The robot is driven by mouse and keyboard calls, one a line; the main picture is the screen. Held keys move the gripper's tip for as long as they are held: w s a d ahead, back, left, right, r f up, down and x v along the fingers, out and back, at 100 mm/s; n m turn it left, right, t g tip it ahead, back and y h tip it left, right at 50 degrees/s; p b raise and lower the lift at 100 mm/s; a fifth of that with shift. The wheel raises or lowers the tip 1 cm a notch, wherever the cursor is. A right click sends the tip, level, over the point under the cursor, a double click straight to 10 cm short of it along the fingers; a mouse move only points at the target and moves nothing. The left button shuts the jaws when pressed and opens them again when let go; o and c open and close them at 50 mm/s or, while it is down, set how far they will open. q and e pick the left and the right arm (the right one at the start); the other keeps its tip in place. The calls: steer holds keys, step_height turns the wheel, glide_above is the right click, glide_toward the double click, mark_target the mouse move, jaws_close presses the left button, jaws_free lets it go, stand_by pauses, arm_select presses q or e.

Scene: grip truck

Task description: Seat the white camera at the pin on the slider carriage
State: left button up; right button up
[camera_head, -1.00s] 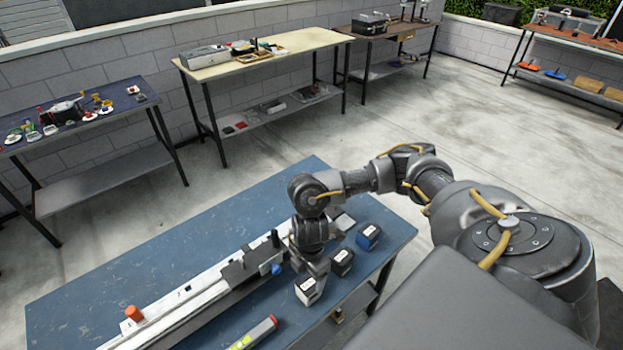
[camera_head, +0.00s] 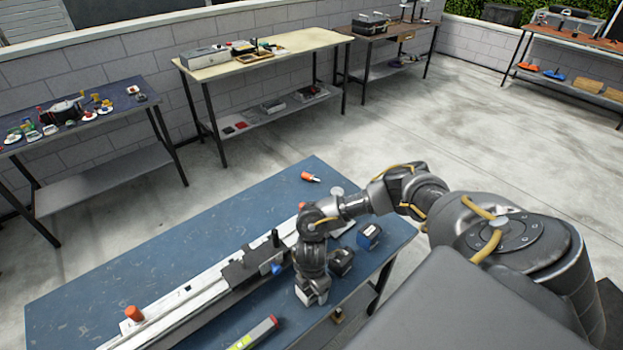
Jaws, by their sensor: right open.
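The white camera (camera_head: 307,299) is a small white and dark block near the front edge of the blue table. My right gripper (camera_head: 313,284) points down right over it, with its fingers open at the camera's top. The fingers partly hide it, and I cannot tell whether they touch it. The dark slider carriage (camera_head: 243,268) sits on the pale slider rail (camera_head: 190,302) to the left, with short black posts and a blue knob (camera_head: 277,268) at its right. I cannot tell which upright is the pin. My left gripper is out of view.
A black camera (camera_head: 341,259) stands close beside my right gripper, and a blue camera (camera_head: 369,235) is farther right. An orange-handled tool (camera_head: 310,177) lies at the table's back. A level-like bar (camera_head: 255,333) lies in front of the rail. The blue table's (camera_head: 150,258) left back is clear.

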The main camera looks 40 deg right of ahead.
steer(key=shift+f, duration=0.35)
steer(key=shift+c, duration=0.5)
steer(key=c, duration=1.4)
steer(key=o, duration=0.7)
steer(key=shift+c, duration=1.2)
steer(key=shift+r+p, duration=1.35)
steer(key=shift+p, duration=0.15)
steer(key=shift+r+p, duration=1.3)
steer(key=shift+p, duration=0.05)
steer(key=shift+r, duration=1.15)
